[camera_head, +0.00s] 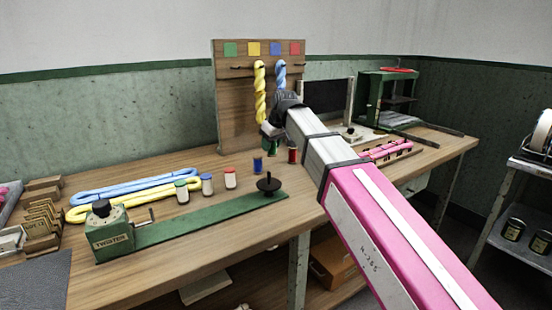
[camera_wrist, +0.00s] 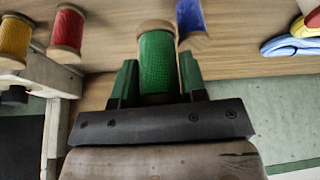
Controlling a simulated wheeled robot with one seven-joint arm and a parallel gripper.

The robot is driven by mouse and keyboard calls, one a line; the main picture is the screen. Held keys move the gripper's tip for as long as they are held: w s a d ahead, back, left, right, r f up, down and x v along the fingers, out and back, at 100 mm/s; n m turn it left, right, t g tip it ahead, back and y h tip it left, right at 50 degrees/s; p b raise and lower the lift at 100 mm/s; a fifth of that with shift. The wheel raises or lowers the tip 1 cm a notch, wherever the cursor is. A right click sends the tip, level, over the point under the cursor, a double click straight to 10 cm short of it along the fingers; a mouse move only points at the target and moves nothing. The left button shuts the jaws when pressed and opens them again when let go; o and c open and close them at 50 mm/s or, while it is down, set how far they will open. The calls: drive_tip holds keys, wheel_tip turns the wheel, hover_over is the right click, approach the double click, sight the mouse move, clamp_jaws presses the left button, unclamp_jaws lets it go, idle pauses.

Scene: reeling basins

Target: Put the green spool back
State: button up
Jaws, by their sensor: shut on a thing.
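In the wrist view, the green spool (camera_wrist: 157,62), with pale wooden ends, sits between the two green fingers of my gripper (camera_wrist: 159,70), which is shut on it. A blue spool (camera_wrist: 192,20) shows just beyond the right finger, and a red spool (camera_wrist: 66,33) and a yellow spool (camera_wrist: 14,40) are to the left. In the head view, my gripper (camera_head: 271,140) is over the workbench in front of the wooden board; the green spool cannot be clearly told from the fingers there. The blue spool (camera_head: 257,163) and red spool (camera_head: 292,155) stand below it.
The wooden board (camera_head: 230,105) holds colour squares and hanging yellow and blue twists. A green twisting device (camera_head: 200,225) crosses the bench front, with three white-bodied, colour-topped containers (camera_head: 207,184) behind it. Blue (camera_head: 125,187) and yellow skeins (camera_head: 125,203) lie left. Bare wood (camera_head: 190,160) lies left of the board.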

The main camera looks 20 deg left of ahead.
drive_tip(key=w+f, duration=0.2)
drive_tip(key=w, duration=0.1)
drive_tip(key=w+f, duration=0.1)
drive_tip(key=w, duration=0.1)
drive_tip(key=shift+s+f, duration=0.1)
drive_tip(key=shift+f, duration=1.85)
drive_tip(key=shift+f, duration=0.15)
drive_tip(key=o, duration=0.9)
drive_tip(key=v, duration=1.2)
